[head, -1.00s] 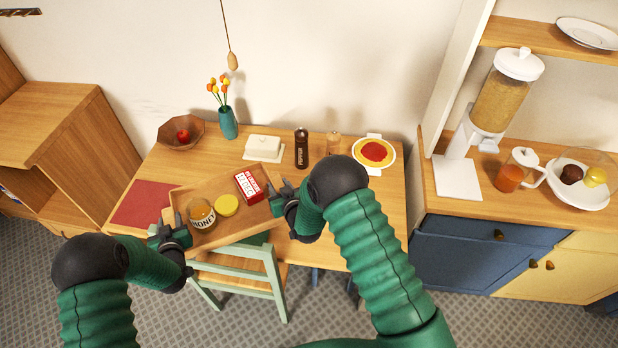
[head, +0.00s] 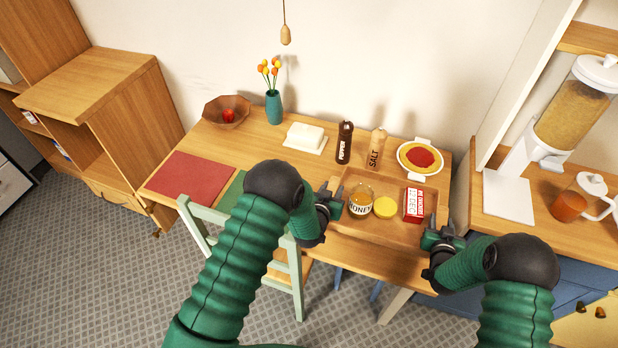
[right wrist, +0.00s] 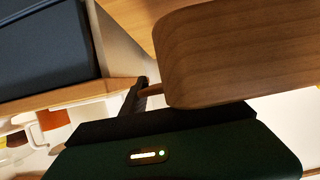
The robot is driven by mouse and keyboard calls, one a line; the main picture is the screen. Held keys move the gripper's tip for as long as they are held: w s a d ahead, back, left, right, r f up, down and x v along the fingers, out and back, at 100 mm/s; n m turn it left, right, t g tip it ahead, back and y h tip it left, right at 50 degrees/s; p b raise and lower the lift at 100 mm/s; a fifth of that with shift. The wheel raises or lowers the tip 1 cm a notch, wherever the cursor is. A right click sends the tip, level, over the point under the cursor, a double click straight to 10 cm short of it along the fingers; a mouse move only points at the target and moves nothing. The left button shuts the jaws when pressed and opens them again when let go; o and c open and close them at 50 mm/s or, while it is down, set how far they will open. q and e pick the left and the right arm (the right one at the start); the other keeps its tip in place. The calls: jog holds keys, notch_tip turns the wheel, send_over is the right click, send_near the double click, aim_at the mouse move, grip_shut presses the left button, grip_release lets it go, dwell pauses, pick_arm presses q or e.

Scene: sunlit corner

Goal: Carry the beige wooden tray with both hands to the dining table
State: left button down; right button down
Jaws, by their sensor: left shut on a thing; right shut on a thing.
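The beige wooden tray (head: 388,232) is in the head view, over the right end of the wooden dining table (head: 240,148). I cannot tell whether it touches the tabletop. It carries a honey jar (head: 361,201), a yellow round lid or tub (head: 385,207) and a red-and-white box (head: 413,205). My left gripper (head: 332,200) is shut on the tray's left side. My right gripper (head: 441,236) is shut on its right side. In the right wrist view, a wooden tray wall (right wrist: 235,50) fills the upper right; the fingertips are mostly hidden.
Behind the tray stand a pepper mill (head: 344,143), a salt mill (head: 376,149) and a dish with red and yellow food (head: 420,158). A butter dish (head: 305,137), vase (head: 273,106), bowl (head: 226,112) and red placemat (head: 190,177) are further left. A green chair (head: 290,262) stands in front.

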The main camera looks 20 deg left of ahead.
pick_arm(q)
jog(key=shift+w+d, duration=0.1)
jog(key=shift+w, duration=0.05)
pick_arm(e)
jog(key=shift+d, duration=0.1)
pick_arm(q)
jog(key=shift+r, duration=0.15)
pick_arm(e)
jog(key=shift+r, duration=0.15)
